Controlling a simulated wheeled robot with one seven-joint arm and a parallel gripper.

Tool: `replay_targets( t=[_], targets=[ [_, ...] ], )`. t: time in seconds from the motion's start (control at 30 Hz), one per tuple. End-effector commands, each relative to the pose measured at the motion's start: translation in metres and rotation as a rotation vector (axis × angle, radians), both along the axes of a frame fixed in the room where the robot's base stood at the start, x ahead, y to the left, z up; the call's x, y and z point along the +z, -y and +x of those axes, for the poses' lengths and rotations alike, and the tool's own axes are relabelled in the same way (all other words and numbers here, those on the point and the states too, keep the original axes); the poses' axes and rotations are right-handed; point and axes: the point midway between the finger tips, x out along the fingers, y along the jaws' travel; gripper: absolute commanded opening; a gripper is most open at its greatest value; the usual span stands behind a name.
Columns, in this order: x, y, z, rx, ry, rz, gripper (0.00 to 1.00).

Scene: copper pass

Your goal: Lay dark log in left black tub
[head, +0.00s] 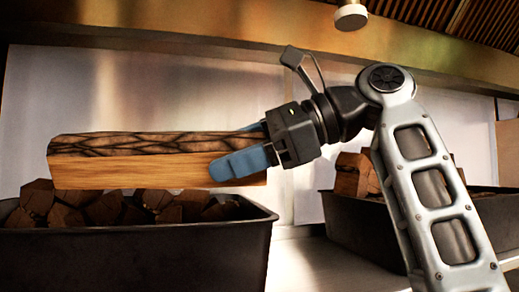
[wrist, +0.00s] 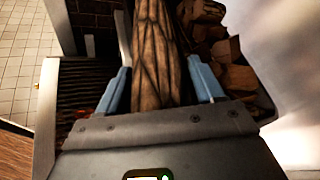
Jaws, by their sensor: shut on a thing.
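My gripper (head: 240,150) is shut on a long split log (head: 145,160) with dark bark on top and a pale orange cut face. It holds the log by its right end, roughly level, above the left black tub (head: 190,245). The log appears apart from the tub and a little above the pieces in it. In the wrist view the log (wrist: 155,55) runs away between the two blue fingers (wrist: 160,85). The left tub holds several dark wood chunks (head: 105,207). The tub's far side is hidden behind the wood.
A second black tub (head: 350,222) with lighter wood pieces (head: 352,175) stands at the right, partly behind my arm. A pale metal wall (head: 150,85) is behind the tubs. A round white fixture (head: 350,17) hangs above. In the wrist view a tiled floor (wrist: 20,60) shows at left.

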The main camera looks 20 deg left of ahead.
Motion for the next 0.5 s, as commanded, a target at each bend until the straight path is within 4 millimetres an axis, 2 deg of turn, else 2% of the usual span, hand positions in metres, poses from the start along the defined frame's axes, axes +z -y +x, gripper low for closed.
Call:
replay_targets(
  t=[0.5],
  targets=[
    [-0.008,-0.047,0.013,0.0,0.0,0.004,0.02]
  ],
)
